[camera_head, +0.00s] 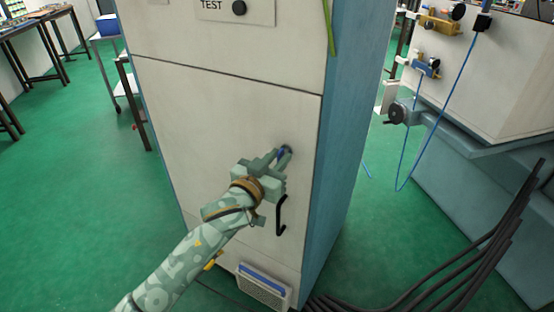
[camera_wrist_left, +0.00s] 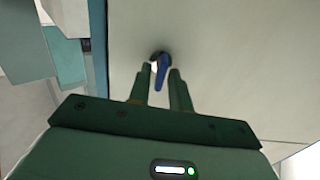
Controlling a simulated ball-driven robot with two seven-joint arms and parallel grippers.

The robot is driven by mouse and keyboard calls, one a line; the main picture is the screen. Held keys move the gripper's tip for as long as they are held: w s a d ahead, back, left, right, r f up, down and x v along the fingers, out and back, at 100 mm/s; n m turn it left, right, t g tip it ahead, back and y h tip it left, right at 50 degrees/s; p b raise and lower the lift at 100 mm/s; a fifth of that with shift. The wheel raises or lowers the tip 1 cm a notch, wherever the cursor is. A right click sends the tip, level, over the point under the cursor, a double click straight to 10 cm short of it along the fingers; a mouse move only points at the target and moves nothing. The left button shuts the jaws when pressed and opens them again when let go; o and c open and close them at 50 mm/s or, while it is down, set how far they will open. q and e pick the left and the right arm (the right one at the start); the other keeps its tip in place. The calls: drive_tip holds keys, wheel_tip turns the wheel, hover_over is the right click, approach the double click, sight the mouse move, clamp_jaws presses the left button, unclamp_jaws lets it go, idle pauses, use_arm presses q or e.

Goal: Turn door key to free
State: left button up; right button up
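The door key (camera_wrist_left: 162,70) has a blue grip and sits in a dark round lock on the pale cabinet door (camera_head: 210,115). In the head view the key (camera_head: 283,153) is small and partly hidden by my left gripper (camera_head: 275,160). In the left wrist view my left gripper (camera_wrist_left: 160,76) has its two fingers apart, one on each side of the blue grip. Light gaps show between the grip and the fingers, so they appear not to be closed on it. The blue grip points down toward the gripper, slightly tilted. My right gripper is not in view.
A black door handle (camera_head: 281,215) is just below the key. The cabinet's blue side (camera_head: 345,130) begins right of the door. A vent (camera_head: 263,287) is low on the cabinet. Dark cables (camera_head: 450,275) and a blue-grey machine (camera_head: 480,200) stand at the right.

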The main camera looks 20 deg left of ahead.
use_arm(q)
clamp_jaws()
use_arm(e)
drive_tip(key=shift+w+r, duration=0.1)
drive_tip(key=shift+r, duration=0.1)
use_arm(q)
drive_tip(key=m+p, duration=0.3)
drive_tip(key=shift+r+p, duration=0.2)
drive_tip(key=shift+p, duration=0.1)
drive_tip(key=m+p, duration=0.1)
drive_tip(key=m, duration=0.1)
drive_tip(key=m+p, duration=0.1)
drive_tip(key=m, duration=0.1)
drive_tip(key=shift+d+f+m+p, duration=0.15)
drive_tip(key=shift+m+p, duration=0.25)
drive_tip(key=m+p, duration=0.1)
drive_tip(key=m, duration=0.3)
drive_tip(key=shift+f+m, duration=0.1)
drive_tip(key=shift+m, duration=0.2)
drive_tip(key=m+p, duration=0.1)
drive_tip(key=m, duration=0.4)
drive_tip(key=shift+f, duration=0.2)
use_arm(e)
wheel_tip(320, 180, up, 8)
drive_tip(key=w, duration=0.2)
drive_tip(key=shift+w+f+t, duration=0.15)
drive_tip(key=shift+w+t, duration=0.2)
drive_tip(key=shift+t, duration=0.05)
use_arm(q)
drive_tip(key=shift+m, duration=0.4)
